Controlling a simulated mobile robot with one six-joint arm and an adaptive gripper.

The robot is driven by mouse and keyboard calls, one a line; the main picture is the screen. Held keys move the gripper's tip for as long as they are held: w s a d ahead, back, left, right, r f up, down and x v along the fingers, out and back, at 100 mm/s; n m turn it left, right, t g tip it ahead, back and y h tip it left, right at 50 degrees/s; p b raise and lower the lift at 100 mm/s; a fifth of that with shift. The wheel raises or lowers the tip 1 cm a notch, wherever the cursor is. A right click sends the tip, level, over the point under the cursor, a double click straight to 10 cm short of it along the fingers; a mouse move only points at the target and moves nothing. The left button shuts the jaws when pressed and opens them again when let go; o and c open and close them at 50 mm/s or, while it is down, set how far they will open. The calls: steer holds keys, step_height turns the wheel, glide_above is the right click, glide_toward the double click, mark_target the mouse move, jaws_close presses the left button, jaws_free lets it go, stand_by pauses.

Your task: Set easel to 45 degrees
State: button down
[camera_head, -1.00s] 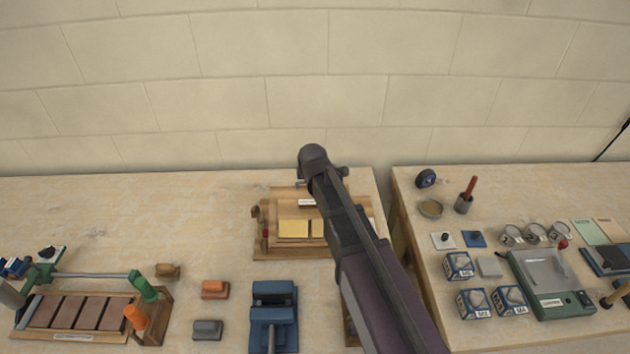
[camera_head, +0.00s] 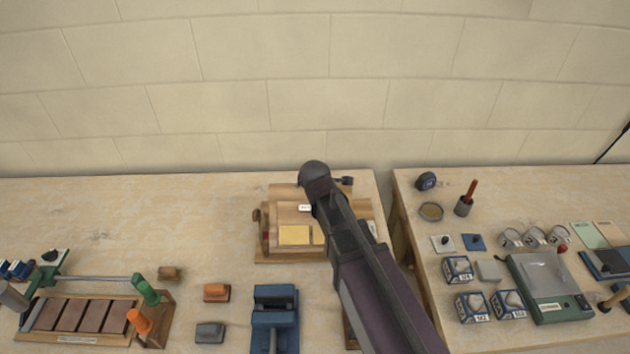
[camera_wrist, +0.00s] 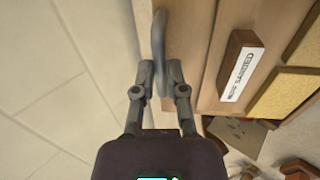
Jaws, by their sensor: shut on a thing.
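The easel (camera_head: 265,252) is a wooden stand on the back of the left table. It has a tilted board with yellow panels (camera_head: 295,235) and a small white label. My arm hides its right part in the head view. In the wrist view, my gripper (camera_wrist: 159,72) is shut on a grey curved handle (camera_wrist: 158,38) at the edge of the wooden board (camera_wrist: 205,65). A labelled wooden block (camera_wrist: 240,68) and yellow panels (camera_wrist: 285,92) lie to the right of the fingers. The exact tilt angle cannot be read.
A blue vise (camera_head: 274,315), an orange block (camera_head: 216,292) and a grey block (camera_head: 209,332) stand in front of the easel. A gap separates the right table, which holds tins, boxes and a green scale (camera_head: 550,290). The back left of the table is clear.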

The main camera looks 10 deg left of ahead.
steer(key=shift+s+d+r+p, duration=0.2)
steer(key=shift+s+r+p, duration=0.1)
steer(key=shift+s, duration=0.2)
steer(key=shift+s+d+r+p, duration=0.2)
steer(key=shift+s+r, duration=0.1)
steer(key=shift+s, duration=0.2)
steer(key=shift+s+d+r, duration=0.1)
steer(key=shift+s+r, duration=0.15)
steer(key=shift+s, duration=0.5)
steer(key=c, duration=0.7)
jaws_free()
steer(key=shift+w, duration=0.1)
steer(key=shift+w, duration=0.1)
steer(key=shift+r+p, duration=0.2)
steer(key=shift+p, duration=0.2)
